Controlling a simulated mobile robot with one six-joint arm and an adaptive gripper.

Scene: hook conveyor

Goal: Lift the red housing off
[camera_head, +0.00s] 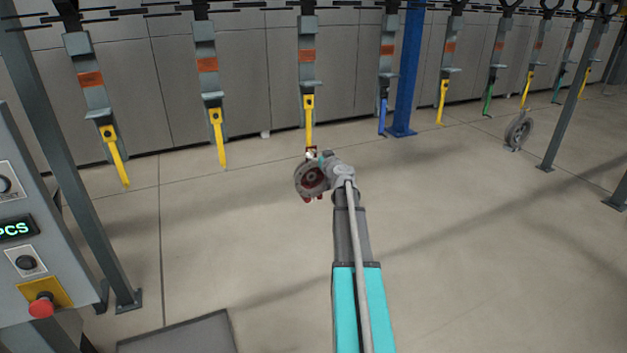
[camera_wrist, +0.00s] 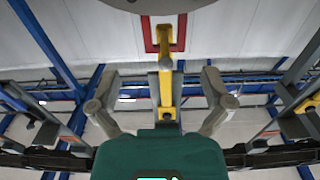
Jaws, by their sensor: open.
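A yellow hook (camera_head: 308,122) hangs from the conveyor in the middle of the head view, straight ahead of my arm. A small dark red part (camera_head: 312,178) shows around my gripper (camera_head: 318,176), just below that hook; my wrist partly hides it. In the wrist view, a red square-edged outline, likely the red housing (camera_wrist: 148,35), surrounds the upper end of a yellow hook (camera_wrist: 166,85). My gripper's two grey fingers (camera_wrist: 159,76) stand apart on either side of the hook, with nothing clearly between them but the hook. I cannot tell whether they touch it.
More hangers with yellow, blue and green hooks (camera_head: 217,135) line the conveyor. A blue post (camera_head: 409,70) stands right of centre. A control panel (camera_head: 25,220) with a red button is at left. A grey wheel-like part (camera_head: 519,131) hangs at far right. The floor between is clear.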

